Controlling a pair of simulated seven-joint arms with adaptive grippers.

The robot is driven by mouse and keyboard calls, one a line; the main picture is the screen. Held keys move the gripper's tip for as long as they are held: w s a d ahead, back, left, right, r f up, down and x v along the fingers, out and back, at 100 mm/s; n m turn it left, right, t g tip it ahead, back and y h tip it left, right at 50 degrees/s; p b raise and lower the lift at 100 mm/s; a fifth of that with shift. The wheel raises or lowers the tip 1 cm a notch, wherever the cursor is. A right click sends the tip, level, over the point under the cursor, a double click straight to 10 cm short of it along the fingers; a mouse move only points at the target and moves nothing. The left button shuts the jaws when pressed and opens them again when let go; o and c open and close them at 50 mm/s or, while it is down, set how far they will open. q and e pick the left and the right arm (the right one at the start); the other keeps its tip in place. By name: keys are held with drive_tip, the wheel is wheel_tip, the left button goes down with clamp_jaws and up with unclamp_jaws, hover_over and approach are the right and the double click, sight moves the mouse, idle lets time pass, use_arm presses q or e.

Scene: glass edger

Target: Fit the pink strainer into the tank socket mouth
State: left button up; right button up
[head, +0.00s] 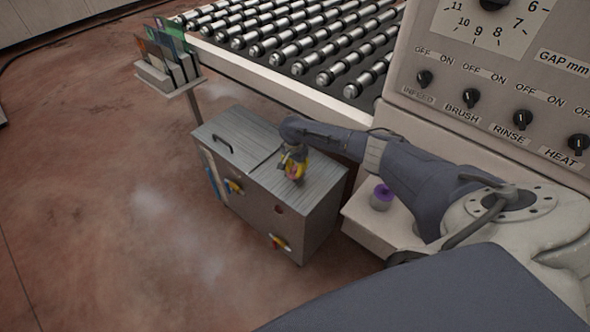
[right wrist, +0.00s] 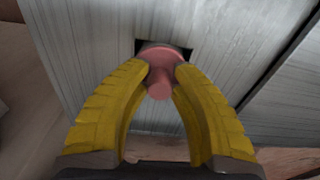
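The grey metal tank (head: 253,205) stands on the floor in the middle of the head view. My right gripper (head: 296,172), with yellow fingers, is over the right part of its top. In the right wrist view the fingertips (right wrist: 161,69) are closed on both sides of the pink strainer (right wrist: 160,82), which has a round knob. The strainer is at a dark, square-cornered socket mouth (right wrist: 187,53) in the tank top and covers most of it. How deep it sits I cannot tell. My left gripper is not in view.
A lid with a black handle (head: 222,143) covers the tank's left part. Valves (head: 280,243) stick out of its front. A purple-topped container (head: 381,196) stands on a ledge at right. A card rack (head: 168,72) and a roller conveyor (head: 290,40) are behind.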

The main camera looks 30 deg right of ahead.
drive_tip(key=shift+o, duration=1.4)
drive_tip(key=shift+r, duration=0.1)
wheel_tip(320, 180, up, 12)
drive_tip(key=shift+s+a, duration=0.15)
drive_tip(key=shift+a, duration=0.05)
drive_tip(key=shift+a, duration=0.1)
